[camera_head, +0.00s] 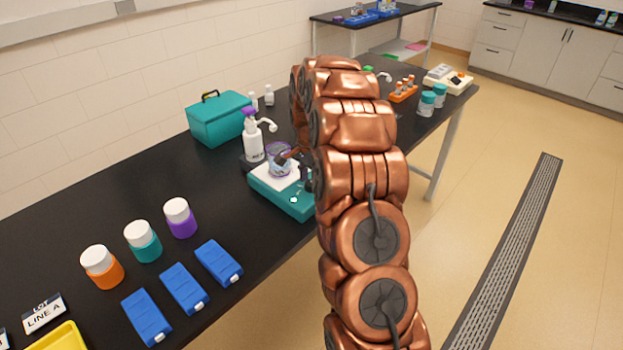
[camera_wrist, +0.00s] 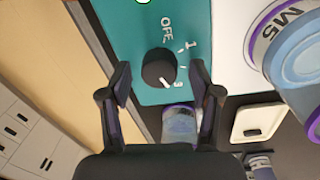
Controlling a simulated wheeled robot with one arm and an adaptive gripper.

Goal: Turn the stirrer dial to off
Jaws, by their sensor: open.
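The stirrer (camera_head: 277,196) is a teal box with a white top on the black bench; its teal face (camera_wrist: 125,40) fills the upper middle of the wrist view. The round black dial (camera_wrist: 156,66) is on that face, with "OFF" above it and "1" and "3" at its right. The dial's white pointer mark is at its lower right, towards "3". My gripper (camera_wrist: 161,76) is open, with one dark finger on each side of the dial in the picture. I cannot tell whether they touch it. My arm hides the gripper and dial in the head view.
A clear beaker (camera_head: 279,161) stands on the stirrer; its "M5" side (camera_wrist: 283,28) is close to my right finger. A white wash bottle (camera_head: 253,144) and teal toolbox (camera_head: 219,118) stand behind.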

